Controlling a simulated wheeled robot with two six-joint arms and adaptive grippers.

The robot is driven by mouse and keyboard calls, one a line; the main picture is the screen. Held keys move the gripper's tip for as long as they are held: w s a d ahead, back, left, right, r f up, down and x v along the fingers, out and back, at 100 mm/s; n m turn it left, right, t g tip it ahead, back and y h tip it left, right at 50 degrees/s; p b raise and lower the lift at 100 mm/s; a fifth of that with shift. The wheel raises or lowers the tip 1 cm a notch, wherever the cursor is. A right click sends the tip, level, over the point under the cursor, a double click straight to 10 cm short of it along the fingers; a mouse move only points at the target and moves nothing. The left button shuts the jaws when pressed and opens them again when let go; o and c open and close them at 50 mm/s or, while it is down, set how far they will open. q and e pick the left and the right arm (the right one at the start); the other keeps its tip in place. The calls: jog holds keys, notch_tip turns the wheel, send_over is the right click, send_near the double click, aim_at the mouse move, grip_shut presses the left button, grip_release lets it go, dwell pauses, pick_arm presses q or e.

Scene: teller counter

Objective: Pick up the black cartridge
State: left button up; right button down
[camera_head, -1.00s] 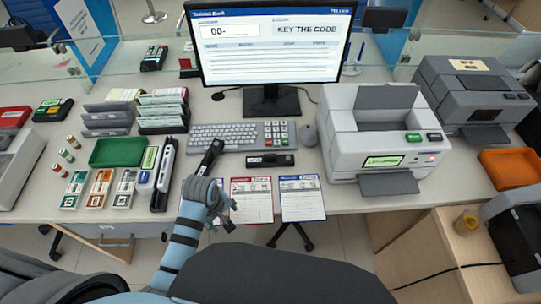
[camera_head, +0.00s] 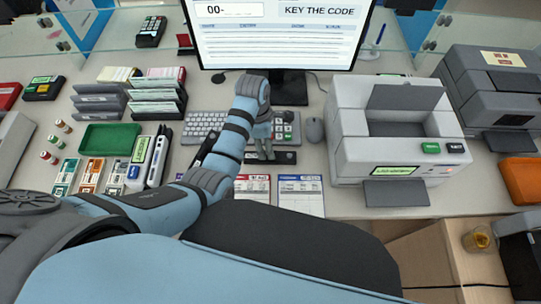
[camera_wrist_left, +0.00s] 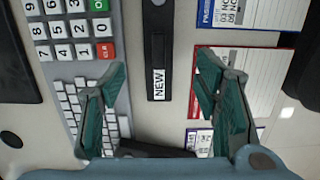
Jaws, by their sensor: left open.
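A black cartridge with a white "NEW" label (camera_wrist_left: 158,40) lies flat on the counter, in front of the keypad. In the head view its right end (camera_head: 287,158) shows beside my left gripper (camera_head: 265,153), which hides the rest. In the left wrist view my left gripper (camera_wrist_left: 162,78) is open, with one green-padded finger on each side of the cartridge's line, apart from it. A second black bar-shaped item (camera_wrist_left: 150,149) lies beyond at the bottom of that view, partly hidden by the wrist. My right gripper is not in view.
The keyboard (camera_head: 202,122) and monitor (camera_head: 275,40) stand behind. Paper forms (camera_head: 301,193) lie in front, close to the edge. A printer (camera_head: 350,150) stands right; a green tray (camera_head: 108,138) and stacked card holders (camera_head: 157,100) are left.

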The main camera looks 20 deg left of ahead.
pick_arm(q)
jog(key=shift+s+d+f, duration=0.1)
jog(key=shift+f, duration=0.55)
jog(key=shift+s+d+f, duration=0.1)
jog(key=shift+f, duration=0.5)
jog(key=f, duration=0.1)
jog(key=f+b, duration=0.1)
jog(key=f, duration=0.1)
jog(key=w+f, duration=0.1)
jog(key=f, duration=0.1)
jog(key=shift+w+d+b, duration=0.1)
jog(key=shift+d+b, duration=0.2)
jog(key=shift+b, duration=0.1)
jog(key=shift+s+r, duration=0.2)
jog(key=shift+c, duration=0.8)
jog(key=shift+s, duration=0.1)
jog(key=c, duration=1.1)
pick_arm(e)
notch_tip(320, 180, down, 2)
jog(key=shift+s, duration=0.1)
